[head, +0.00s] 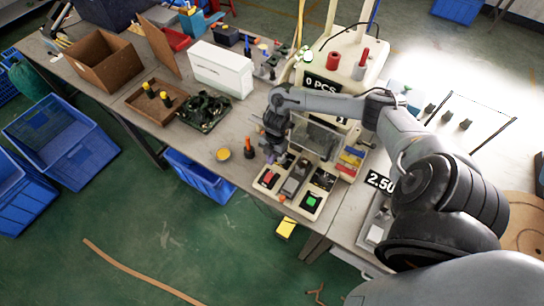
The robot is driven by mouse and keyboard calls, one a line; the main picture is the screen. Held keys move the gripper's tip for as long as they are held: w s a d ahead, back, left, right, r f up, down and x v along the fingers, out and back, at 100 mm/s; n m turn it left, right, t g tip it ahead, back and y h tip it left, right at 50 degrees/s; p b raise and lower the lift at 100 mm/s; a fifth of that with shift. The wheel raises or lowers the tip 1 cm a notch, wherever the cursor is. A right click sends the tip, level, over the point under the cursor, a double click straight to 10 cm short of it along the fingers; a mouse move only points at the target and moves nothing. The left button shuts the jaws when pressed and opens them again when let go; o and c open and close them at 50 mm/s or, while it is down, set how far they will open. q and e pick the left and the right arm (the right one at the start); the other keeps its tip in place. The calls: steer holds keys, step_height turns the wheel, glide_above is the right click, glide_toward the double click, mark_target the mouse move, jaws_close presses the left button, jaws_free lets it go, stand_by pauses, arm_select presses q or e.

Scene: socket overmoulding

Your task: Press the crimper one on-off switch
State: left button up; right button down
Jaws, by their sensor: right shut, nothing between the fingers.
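The cream machine (340,68) with a "0 PCS" display stands on the table right of centre. Its front base carries a red button (268,178) at the left and a green button (311,202) at the right. I cannot tell for certain which control is the crimper one on-off switch. My right arm reaches in from the right across the machine's front. My right gripper (277,157) points down, shut and empty, just above and behind the red button. Whether it touches anything is too small to tell. My left gripper is not in view.
An orange-handled screwdriver (248,148) and a yellow round dish (223,154) lie left of the gripper. A tray of dark parts (203,112), a white box (222,68) and a cardboard box (103,62) stand further left. A "2.50" display (381,182) is at the right.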

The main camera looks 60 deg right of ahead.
mark_target(270, 176)
steer(key=f+b, duration=0.4)
steer(key=f, duration=0.1)
steer(key=f+b, duration=0.3)
steer(key=shift+a+f, duration=0.15)
steer(key=shift+a, duration=0.15)
steer(key=shift+d+f+b, duration=0.15)
steer(key=shift+f+b, duration=0.3)
steer(key=shift+b, duration=0.1)
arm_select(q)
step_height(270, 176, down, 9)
